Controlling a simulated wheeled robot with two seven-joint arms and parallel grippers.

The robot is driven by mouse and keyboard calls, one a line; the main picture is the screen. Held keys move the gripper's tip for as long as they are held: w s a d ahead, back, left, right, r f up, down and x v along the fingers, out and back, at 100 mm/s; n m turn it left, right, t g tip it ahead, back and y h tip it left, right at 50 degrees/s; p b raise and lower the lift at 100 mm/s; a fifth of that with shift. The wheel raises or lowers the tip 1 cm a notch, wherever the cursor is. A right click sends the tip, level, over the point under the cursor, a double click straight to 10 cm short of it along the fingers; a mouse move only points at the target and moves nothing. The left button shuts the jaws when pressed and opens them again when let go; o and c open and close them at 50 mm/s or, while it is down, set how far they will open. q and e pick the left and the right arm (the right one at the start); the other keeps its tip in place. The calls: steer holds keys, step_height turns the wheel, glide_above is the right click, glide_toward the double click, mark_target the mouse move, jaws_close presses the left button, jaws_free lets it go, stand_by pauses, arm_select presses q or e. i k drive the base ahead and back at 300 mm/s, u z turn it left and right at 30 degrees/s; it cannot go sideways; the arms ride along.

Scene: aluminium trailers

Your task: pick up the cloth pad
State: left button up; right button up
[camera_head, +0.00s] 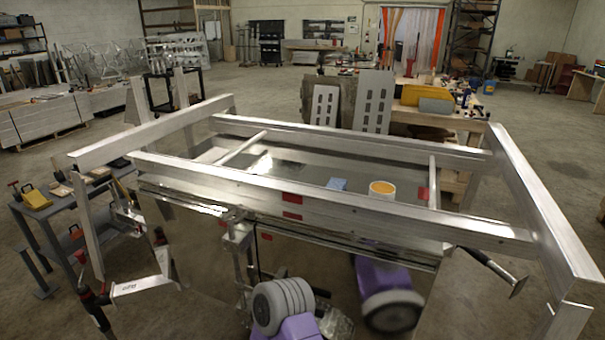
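A small light-blue piece (337,184), which looks like the cloth pad, lies on the shiny metal sheet (300,170) inside the aluminium trailer frame. It is just behind the near long beam, which may hide its lower edge. It is too small to make out its folds or thickness. A white tub with orange contents (382,191) stands a short way to its right, apart from it. I cannot make out either of my grippers, and nothing is seen touching the blue piece.
The near long beam (330,208) and far long beam (350,144) bound the sheet. Thin crossbars stand at left (243,147) and right (432,182). A wide end beam (545,210) closes the right side. A tool table (45,212) is at left.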

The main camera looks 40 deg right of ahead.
mark_target(335, 183)
steer(key=z, duration=0.05)
steer(key=i, duration=0.45)
steer(key=z, duration=2.65)
